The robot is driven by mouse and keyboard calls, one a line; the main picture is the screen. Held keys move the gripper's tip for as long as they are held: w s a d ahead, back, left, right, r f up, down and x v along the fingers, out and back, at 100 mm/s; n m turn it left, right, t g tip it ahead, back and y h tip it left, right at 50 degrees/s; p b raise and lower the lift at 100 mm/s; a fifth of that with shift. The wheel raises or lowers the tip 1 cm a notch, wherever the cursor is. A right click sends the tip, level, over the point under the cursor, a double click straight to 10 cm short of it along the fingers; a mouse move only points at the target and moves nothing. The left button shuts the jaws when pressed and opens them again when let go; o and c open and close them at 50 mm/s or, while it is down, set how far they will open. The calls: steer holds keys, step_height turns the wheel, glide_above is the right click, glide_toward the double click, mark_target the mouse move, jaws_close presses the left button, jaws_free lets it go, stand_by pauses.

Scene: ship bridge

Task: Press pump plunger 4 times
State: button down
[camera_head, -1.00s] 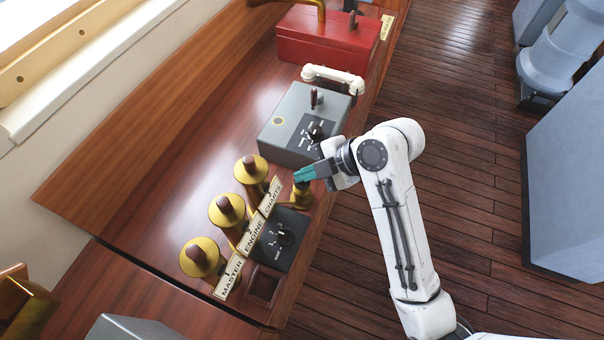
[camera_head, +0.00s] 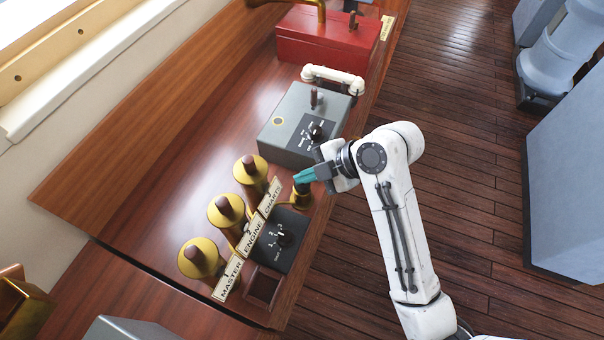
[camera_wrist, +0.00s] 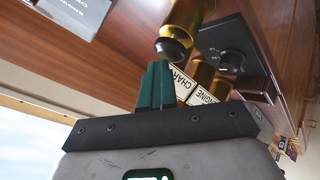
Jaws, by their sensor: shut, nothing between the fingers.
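A small upright brass cylinder with a dark knob on top, which looks like the pump plunger (camera_head: 302,198), stands near the console's front edge. It also shows in the wrist view (camera_wrist: 187,20), with its dark knob facing the fingertips. My gripper (camera_head: 297,179) has its teal fingers shut and empty, with the tips just above the knob in the head view. In the wrist view the fingertips (camera_wrist: 157,65) lie close beside the knob; I cannot tell whether they touch. The fingers partly cover the knob in the head view.
Three brass pipes with brown knobs stand left, labelled CHARTS (camera_head: 251,170), ENGINE (camera_head: 227,210) and MASTER (camera_head: 199,258). A dark dial panel (camera_head: 285,238) lies in front. A grey box (camera_head: 289,128), white handset (camera_head: 333,77) and red box (camera_head: 325,42) stand behind.

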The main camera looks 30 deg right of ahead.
steer(key=shift+r+p, duration=1.7)
steer(key=shift+r, duration=0.25)
steer(key=shift+r, duration=0.1)
step_height(320, 180, up, 5)
steer(key=p, duration=0.4)
